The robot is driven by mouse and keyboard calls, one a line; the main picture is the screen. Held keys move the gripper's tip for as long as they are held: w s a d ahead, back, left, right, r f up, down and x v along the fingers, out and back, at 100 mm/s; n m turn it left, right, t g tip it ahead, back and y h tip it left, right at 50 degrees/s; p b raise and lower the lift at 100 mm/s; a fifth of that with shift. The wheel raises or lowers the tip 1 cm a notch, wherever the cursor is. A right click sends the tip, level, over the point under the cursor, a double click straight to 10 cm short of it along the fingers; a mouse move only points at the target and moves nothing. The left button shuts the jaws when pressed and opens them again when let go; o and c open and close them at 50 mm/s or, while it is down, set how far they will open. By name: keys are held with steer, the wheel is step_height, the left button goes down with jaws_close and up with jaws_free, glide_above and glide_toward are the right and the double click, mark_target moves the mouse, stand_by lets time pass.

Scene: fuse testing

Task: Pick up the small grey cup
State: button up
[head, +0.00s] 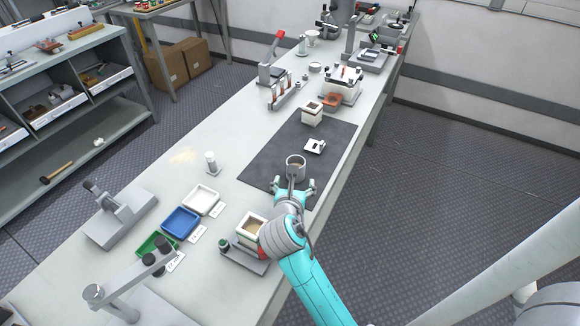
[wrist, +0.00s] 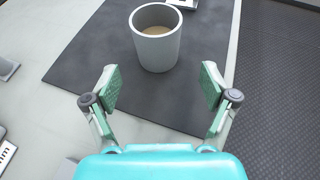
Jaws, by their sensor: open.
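The small grey cup (head: 296,163) stands upright on the dark mat (head: 262,165), just beyond my gripper. In the wrist view the cup (wrist: 156,47) is at the top centre, with a tan content visible inside. My gripper (wrist: 156,88) is open, its two green-padded fingers spread wide on either side below the cup. The fingers are apart from the cup and nothing is between them. In the head view my gripper (head: 292,187) is at the near side of the cup, partly hidden by its own wrist.
A small white item (head: 315,146) and a white box (head: 312,114) are beyond the cup. White (head: 202,200), blue (head: 181,222) and green (head: 157,245) trays lie to the left. A white block-shaped container (head: 251,232) stands near my arm. The mat around the cup is mostly clear.

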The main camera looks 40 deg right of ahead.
mark_target(296, 160)
steer(key=shift+x, duration=3.55)
steer(key=shift+w+r, duration=0.15)
steer(key=shift+r, duration=0.05)
steer(key=c, duration=1.4)
